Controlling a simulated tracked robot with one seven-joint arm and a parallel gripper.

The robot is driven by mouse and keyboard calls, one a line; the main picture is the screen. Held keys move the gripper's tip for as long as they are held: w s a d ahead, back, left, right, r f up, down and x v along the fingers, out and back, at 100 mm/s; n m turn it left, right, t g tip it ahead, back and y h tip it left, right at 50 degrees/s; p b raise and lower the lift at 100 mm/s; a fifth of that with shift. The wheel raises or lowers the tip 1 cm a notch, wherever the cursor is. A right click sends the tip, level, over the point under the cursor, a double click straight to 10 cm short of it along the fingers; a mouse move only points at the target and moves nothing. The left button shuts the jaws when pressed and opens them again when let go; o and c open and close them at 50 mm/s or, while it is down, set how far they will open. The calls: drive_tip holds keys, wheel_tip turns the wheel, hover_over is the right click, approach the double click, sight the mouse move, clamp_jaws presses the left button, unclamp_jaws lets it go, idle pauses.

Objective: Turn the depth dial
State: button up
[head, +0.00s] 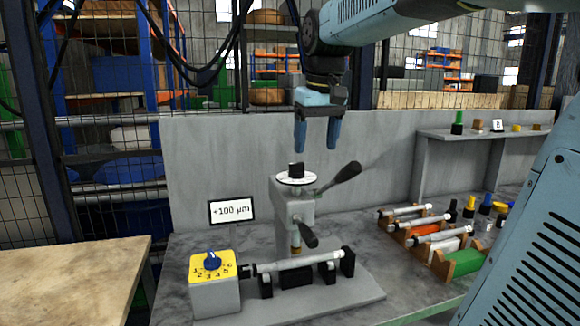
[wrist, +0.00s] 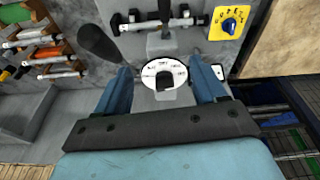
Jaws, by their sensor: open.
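The depth dial is a white disc with dark markings and a black knob (head: 296,171) on top of the grey grinder post (head: 298,210). My gripper (head: 316,148) is open above the dial, its two blue fingers pointing down, with nothing between them. In the head view the fingertips are above the knob and apart from it. In the wrist view the dial (wrist: 164,74) shows between and beyond the two fingers. A second dial, a blue knob on a yellow numbered face (head: 211,264), sits on a grey box at the front left. A sign reading +100 µm (head: 231,210) stands behind it.
Black-handled levers (head: 342,174) stick out from the post beside the dial. A cylindrical workpiece (head: 300,263) lies across the fixture below. Racks with rods (head: 425,236) stand to the right. A grey wall (head: 225,150) runs behind. A wooden table (head: 70,275) is at the left.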

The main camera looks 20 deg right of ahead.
wheel_tip(320, 180, up, 4)
drive_tip(key=g, duration=0.2)
hover_over(297, 163)
drive_tip(key=shift+n, duration=0.4)
wheel_tip(297, 163, down, 14)
drive_tip(key=shift+r, duration=0.1)
drive_tip(key=c, duration=1)
